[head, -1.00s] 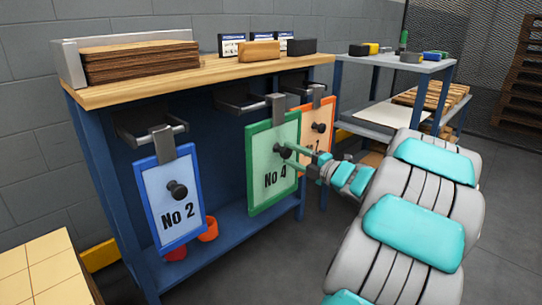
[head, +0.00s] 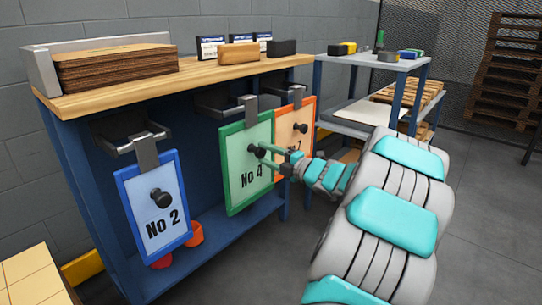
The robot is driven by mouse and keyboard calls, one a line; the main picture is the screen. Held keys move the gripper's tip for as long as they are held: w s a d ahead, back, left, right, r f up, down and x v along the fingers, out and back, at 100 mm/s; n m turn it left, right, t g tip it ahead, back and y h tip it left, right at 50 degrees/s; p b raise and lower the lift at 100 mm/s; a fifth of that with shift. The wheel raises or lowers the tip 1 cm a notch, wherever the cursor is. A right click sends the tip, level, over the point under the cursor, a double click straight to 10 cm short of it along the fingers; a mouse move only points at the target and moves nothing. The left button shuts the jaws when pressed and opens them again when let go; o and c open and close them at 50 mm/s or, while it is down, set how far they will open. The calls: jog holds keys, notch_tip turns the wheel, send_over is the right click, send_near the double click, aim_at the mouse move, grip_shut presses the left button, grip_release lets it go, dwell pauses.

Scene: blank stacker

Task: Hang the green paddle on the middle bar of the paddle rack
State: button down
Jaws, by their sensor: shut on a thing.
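The green paddle (head: 234,165), marked No 4, hangs upright with a grey hook (head: 249,103) at its top. My gripper (head: 256,152) is shut on the paddle's dark knob, reaching in from the right. The middle bar (head: 211,107) of the rack is under the bench top, right behind the hook. The hook overlaps the bar's front end in the head view; I cannot tell whether it rests on the bar or is just in front of it.
A blue paddle (head: 135,193), marked No 2, hangs on the left bar (head: 112,147). An orange paddle (head: 302,114) hangs to the right, partly hidden behind the green one. Red pots (head: 195,233) stand on the lower shelf. A side table (head: 385,64) stands at the right.

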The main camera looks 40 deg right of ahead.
aim_at(254, 147)
jog(key=shift+w+a+r+p, duration=0.15)
jog(key=shift+w+p, duration=0.3)
jog(key=shift+w, duration=0.75)
jog(key=shift+w+a+f+p, duration=0.1)
jog(key=shift+w+p, duration=0.35)
jog(key=shift+w, duration=0.75)
jog(key=shift+f+b, duration=1.2)
jog(key=shift+b, duration=0.05)
jog(key=shift+c, duration=1)
grip_release()
jog(key=shift+f, duration=0.1)
jog(key=s, duration=0.7)
jog(key=shift+s+d, duration=0.35)
jog(key=shift+s, duration=0.05)
